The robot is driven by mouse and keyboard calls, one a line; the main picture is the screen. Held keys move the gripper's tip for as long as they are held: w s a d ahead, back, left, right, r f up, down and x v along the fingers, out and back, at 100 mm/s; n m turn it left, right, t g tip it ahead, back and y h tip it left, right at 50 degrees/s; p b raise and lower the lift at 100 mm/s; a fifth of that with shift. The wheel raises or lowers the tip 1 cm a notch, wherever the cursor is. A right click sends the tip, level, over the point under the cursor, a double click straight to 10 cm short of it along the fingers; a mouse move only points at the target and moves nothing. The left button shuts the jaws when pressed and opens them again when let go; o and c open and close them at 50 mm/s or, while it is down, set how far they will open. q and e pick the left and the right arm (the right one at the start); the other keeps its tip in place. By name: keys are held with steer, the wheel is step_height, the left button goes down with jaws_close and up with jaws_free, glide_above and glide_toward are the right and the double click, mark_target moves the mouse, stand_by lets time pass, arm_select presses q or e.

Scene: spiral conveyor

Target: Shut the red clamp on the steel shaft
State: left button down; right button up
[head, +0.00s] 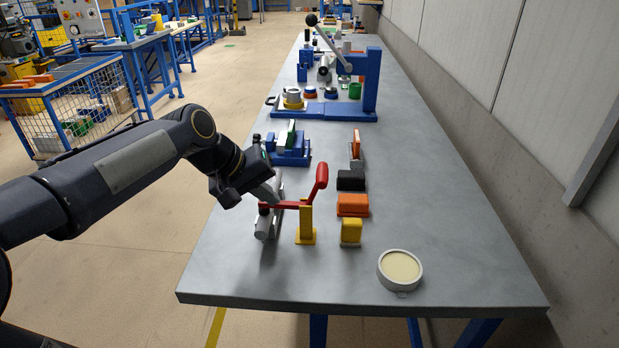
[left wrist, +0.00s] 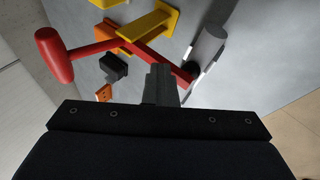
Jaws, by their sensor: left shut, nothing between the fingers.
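The red clamp (head: 320,182) stands on a yellow post (head: 306,222). Its thick handle points up and its thin bar reaches left over the steel shaft (head: 266,224). In the left wrist view the red clamp (left wrist: 55,58) shows its handle at the left and its bar running to the steel shaft (left wrist: 205,48). I cannot tell whether the bar's tip presses on the shaft. My left gripper (head: 274,190) is shut and empty, just behind the bar, close to the shaft. Its fingers (left wrist: 161,84) show below the bar in the wrist view. My right gripper is not in view.
A yellow block (head: 350,232), an orange block (head: 352,205) and a black block (head: 351,180) stand right of the clamp. A round cream-topped dish (head: 400,268) lies near the front. A blue lever press (head: 370,82) stands farther back. The table's right side is clear.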

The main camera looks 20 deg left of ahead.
arm_select(q)
steer(key=shift+f, duration=0.1)
steer(key=w+a+p+v, duration=0.1)
steer(key=p+v, duration=0.3)
steer(key=v, duration=0.9)
steer(key=s+d+f+m+p, duration=0.1)
steer(key=s+d+f+m, duration=0.1)
steer(key=s+d+f, duration=0.3)
steer(key=s+d+f+m+p, duration=0.2)
steer(key=s+d+f, duration=0.4)
steer(key=s, duration=0.6)
step_height(320, 180, down, 3)
steer(key=shift+s+r+y, duration=0.1)
steer(key=shift+s+y, duration=0.2)
